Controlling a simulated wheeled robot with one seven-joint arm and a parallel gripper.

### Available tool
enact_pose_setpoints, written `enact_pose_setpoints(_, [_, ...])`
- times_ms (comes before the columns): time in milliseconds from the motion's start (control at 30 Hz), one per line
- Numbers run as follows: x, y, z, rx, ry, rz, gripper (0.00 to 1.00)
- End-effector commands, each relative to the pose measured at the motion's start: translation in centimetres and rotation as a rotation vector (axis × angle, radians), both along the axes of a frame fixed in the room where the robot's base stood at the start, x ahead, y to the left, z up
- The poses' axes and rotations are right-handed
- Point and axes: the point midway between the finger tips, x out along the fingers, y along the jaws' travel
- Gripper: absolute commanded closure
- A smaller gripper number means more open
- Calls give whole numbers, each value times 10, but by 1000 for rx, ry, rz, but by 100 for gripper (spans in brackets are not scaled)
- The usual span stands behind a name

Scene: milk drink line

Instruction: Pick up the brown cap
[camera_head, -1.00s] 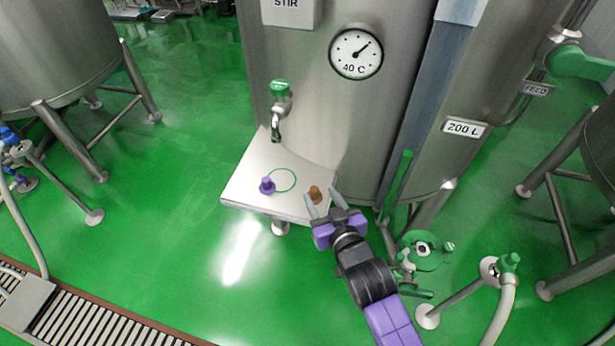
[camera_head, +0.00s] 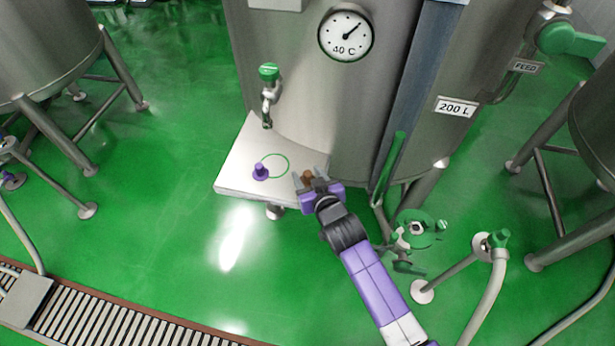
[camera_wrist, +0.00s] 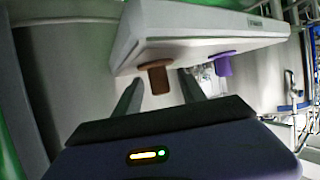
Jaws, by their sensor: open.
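The brown cap (camera_head: 308,176) stands on the right part of the white shelf (camera_head: 232,185) in the head view. In the wrist view the brown cap (camera_wrist: 158,76) shows its wide flange and narrower stem, between and just beyond my two fingertips. My gripper (camera_head: 309,177) is open, its fingers on either side of the cap. In the wrist view my gripper (camera_wrist: 160,88) looks open and does not clasp the cap. Whether a finger touches the cap cannot be told.
A purple cap (camera_head: 260,172) stands on the shelf to the left, beside a green circle (camera_head: 287,166). A tap (camera_head: 267,96) with a green top hangs above the shelf. The steel tank (camera_head: 310,95) rises behind. Green valve parts (camera_head: 418,229) are low on the right.

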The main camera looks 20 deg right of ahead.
Motion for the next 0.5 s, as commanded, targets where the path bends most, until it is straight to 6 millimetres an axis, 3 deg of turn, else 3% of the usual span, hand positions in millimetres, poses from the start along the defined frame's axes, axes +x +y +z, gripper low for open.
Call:
enact_pose_setpoints(267, [3,0,-1,0,0,0,52])
enact_pose_setpoints(500, [2,0,-1,0,0,0,99])
